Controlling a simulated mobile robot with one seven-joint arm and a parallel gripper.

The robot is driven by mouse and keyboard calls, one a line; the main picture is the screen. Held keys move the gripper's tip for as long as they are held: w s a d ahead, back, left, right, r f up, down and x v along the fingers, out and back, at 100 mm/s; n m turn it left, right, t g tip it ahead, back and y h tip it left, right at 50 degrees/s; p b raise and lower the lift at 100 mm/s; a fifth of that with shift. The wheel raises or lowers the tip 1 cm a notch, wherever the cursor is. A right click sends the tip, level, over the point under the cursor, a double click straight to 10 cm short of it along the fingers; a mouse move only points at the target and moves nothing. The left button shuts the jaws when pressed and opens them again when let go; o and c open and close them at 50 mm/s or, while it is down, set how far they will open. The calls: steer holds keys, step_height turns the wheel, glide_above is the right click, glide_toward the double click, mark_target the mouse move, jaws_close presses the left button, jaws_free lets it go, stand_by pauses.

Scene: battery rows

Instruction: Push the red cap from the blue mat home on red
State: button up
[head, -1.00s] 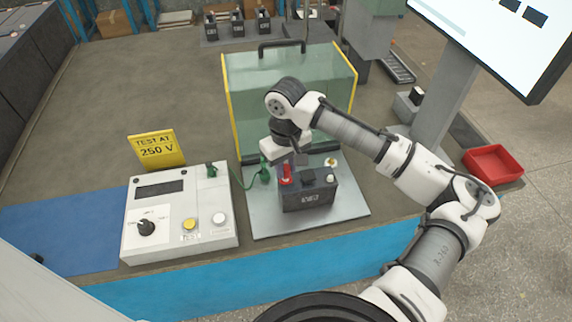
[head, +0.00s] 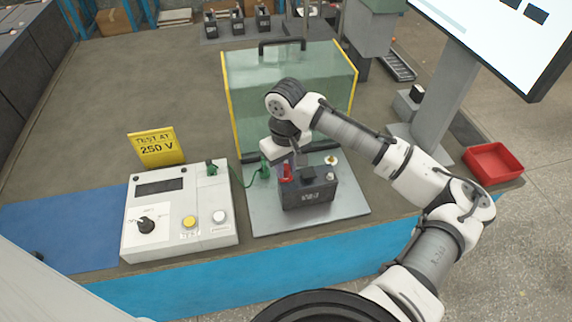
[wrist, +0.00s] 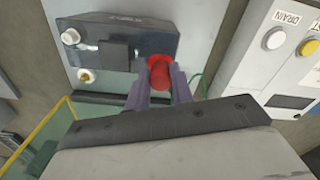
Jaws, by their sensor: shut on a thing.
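The red cap (head: 286,173) is at the left rear corner of a dark battery (head: 310,196), upright, over where a terminal would be. My gripper (head: 287,164) is above it and is shut on it. In the wrist view the red cap (wrist: 160,71) sits between the two purple-grey fingers of my gripper (wrist: 159,82), at the corner of the battery (wrist: 108,45). The terminal under the cap is hidden, so I cannot tell how far down it sits. The blue mat (head: 60,225) lies at the left of the bench.
The battery stands on a grey metal plate (head: 258,222). A raised clear shield with yellow edges (head: 229,110) stands behind it. A white tester (head: 178,240) with knob and buttons is on the left, beside a yellow sign (head: 157,148). A red bin (head: 494,163) is at right.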

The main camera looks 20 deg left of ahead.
steer(key=shift+f, duration=0.5)
stand_by(0.4)
steer(key=o, duration=1.5)
steer(key=shift+r, duration=0.1)
steer(key=shift+r+p, duration=2)
steer(key=shift+r, duration=0.4)
steer(key=shift+r+p, duration=0.45)
steer(key=shift+r, duration=0.6)
